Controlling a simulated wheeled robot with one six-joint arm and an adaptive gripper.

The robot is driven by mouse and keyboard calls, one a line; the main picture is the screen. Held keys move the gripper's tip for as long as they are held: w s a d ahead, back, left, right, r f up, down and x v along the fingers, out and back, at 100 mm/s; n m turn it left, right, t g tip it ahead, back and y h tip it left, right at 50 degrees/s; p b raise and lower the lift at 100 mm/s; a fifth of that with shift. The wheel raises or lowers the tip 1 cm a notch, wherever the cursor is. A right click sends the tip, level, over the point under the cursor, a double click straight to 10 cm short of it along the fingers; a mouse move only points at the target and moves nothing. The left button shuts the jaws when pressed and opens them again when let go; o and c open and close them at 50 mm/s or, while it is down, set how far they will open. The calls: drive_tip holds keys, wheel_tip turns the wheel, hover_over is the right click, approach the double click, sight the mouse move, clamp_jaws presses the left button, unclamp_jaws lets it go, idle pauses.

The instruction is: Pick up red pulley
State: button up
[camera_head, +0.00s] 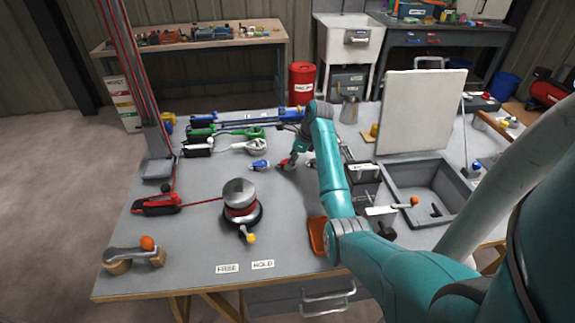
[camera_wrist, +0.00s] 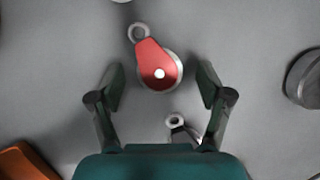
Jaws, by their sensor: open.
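The red pulley (camera_wrist: 148,57) lies on the grey bench top in the wrist view, with a metal ring at its upper left end and a pale wheel edge at its right. My gripper (camera_wrist: 163,82) is open, with one finger on each side of the pulley's lower part and clear grey surface between each finger and it. In the head view the red pulley (camera_head: 286,163) is a small red patch beside my gripper (camera_head: 291,158), partly hidden by it.
A second metal-ringed piece (camera_wrist: 176,123) lies just below the pulley in the wrist view. A winch drum (camera_head: 240,193) stands at left, an orange tray (camera_head: 317,235) nearer the front. A blue-and-white pulley (camera_head: 259,164) lies left of my gripper. A sink (camera_head: 462,205) is at right.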

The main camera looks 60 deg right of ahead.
drive_tip(key=shift+w+f, duration=0.2)
drive_tip(key=shift+f, duration=0.2)
drive_tip(key=shift+a, duration=0.1)
drive_tip(key=c, duration=1.3)
drive_tip(key=shift+o, duration=0.2)
drive_tip(key=shift+r, duration=0.1)
